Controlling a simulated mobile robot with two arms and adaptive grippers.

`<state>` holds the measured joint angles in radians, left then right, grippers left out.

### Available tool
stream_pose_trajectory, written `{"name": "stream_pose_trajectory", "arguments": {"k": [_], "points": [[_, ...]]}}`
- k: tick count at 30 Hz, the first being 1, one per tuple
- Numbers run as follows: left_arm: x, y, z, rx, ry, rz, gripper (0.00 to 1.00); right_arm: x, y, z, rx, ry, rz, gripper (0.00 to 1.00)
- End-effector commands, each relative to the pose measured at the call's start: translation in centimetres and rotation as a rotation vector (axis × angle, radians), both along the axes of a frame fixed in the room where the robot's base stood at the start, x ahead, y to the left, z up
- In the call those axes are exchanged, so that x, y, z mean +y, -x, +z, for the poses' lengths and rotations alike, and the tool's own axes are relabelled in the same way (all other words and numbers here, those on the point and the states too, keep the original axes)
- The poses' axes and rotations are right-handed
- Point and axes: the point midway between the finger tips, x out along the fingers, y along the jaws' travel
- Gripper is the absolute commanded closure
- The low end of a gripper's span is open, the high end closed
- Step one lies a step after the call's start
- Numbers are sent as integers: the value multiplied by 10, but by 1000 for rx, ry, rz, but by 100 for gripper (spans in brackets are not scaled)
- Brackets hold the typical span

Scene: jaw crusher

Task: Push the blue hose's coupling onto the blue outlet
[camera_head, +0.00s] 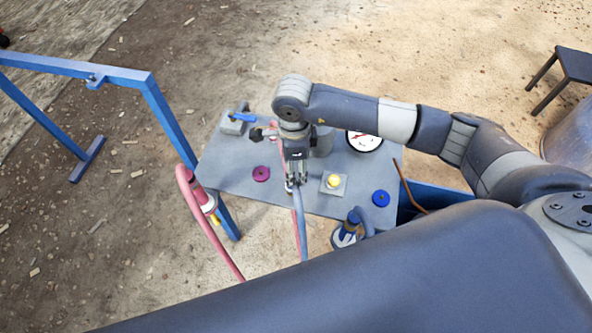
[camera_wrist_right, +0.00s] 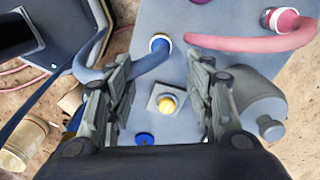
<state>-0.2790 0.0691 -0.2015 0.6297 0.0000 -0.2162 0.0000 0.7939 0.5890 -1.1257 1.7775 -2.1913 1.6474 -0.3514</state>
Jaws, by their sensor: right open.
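My right gripper (camera_head: 297,180) reaches over the grey panel (camera_head: 232,167) and is open. Its two fingers flank empty space in the wrist view (camera_wrist_right: 160,95). The blue hose (camera_head: 301,235) runs down from below it in the head view. In the wrist view a blue hose (camera_wrist_right: 148,62) ends at a blue-and-white collar (camera_wrist_right: 160,43), beyond the fingertips. I cannot tell whether that collar is fully seated on an outlet. Another blue part with a white band (camera_head: 346,234) shows at the panel's front edge. My left gripper is not in view.
On the panel are a yellow button (camera_head: 333,181), a blue disc (camera_head: 381,198), a magenta disc (camera_head: 261,173), a gauge (camera_head: 364,141) and a grey cylinder (camera_wrist_right: 248,98). A pink hose (camera_head: 220,248) hangs at the left. A blue frame (camera_head: 160,105) stands left; a dark stool (camera_head: 575,65) stands right.

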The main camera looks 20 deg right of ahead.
Motion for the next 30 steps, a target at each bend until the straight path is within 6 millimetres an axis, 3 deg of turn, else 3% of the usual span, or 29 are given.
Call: {"name": "stream_pose_trajectory", "arguments": {"k": [4, 10, 13, 21, 25, 30], "points": [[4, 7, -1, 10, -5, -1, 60, 0, 0, 0, -2, 2, 2, 51], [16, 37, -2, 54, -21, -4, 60, 0, 0, -1, 0, 1, 0, 51], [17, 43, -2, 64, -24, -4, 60, 0, 0, -9, 2, 1, -1, 51], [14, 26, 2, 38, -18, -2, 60, 0, 0, -49, 2, 1, -2, 51], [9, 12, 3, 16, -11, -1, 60, 1, 0, -56, 1, -1, 0, 51], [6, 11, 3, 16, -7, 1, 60, 1, 0, -56, 0, -1, 0, 51]]}}
